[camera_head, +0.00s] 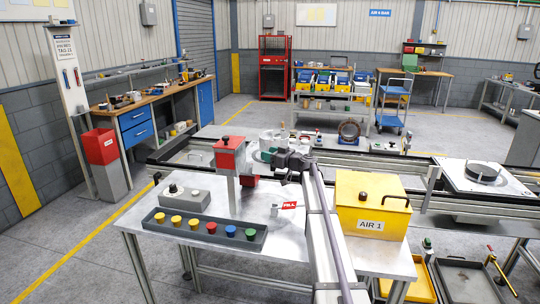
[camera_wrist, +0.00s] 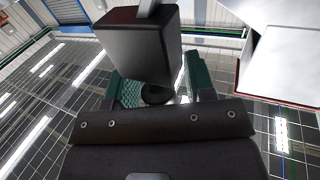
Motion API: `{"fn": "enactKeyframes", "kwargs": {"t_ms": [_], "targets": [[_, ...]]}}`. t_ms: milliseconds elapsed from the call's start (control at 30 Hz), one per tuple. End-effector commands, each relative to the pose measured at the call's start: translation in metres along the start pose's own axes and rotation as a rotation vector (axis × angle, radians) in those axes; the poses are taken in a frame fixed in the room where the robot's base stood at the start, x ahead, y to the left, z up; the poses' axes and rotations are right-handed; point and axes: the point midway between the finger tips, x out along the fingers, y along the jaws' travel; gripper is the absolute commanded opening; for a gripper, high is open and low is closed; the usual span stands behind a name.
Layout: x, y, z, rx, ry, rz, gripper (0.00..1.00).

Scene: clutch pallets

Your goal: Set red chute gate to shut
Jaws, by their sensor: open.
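A red box-shaped head (camera_head: 229,155) with a small white label stands on a grey post at the middle of the metal table. It looks like the red chute gate, but I cannot tell its setting. My gripper (camera_head: 272,160) is just to the right of it, and a gap shows between them. In the wrist view, the teal-padded fingers of my gripper (camera_wrist: 160,92) are apart. A dark round knob (camera_wrist: 155,95) shows between them, below a large dark block (camera_wrist: 138,48). I cannot tell whether the fingers touch the knob.
A button strip (camera_head: 205,230) and a grey switch box (camera_head: 185,198) lie on the table. A red PULL tag (camera_head: 289,205) is near its middle. A yellow AIR 1 box (camera_head: 371,205) stands at the right. A conveyor rail (camera_head: 460,205) runs behind.

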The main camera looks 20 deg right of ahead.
Motion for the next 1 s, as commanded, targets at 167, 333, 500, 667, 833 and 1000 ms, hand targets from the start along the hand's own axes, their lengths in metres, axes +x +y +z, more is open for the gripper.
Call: {"fn": "enactKeyframes", "kwargs": {"t_ms": [167, 333, 500, 667, 833, 1000], "targets": [[0.000, 0.000, 0.000, 0.000, 0.000, 0.000, 0.37], [0.000, 0.000, 0.000, 0.000, 0.000, 0.000, 0.21], [0.000, 0.000, 0.000, 0.000, 0.000, 0.000, 0.04], [0.000, 0.000, 0.000, 0.000, 0.000, 0.000, 0.00], [0.001, -0.001, 0.000, 0.000, 0.000, -0.001, 0.00], [0.013, -0.005, 0.000, 0.000, 0.000, -0.001, 0.00]]}}
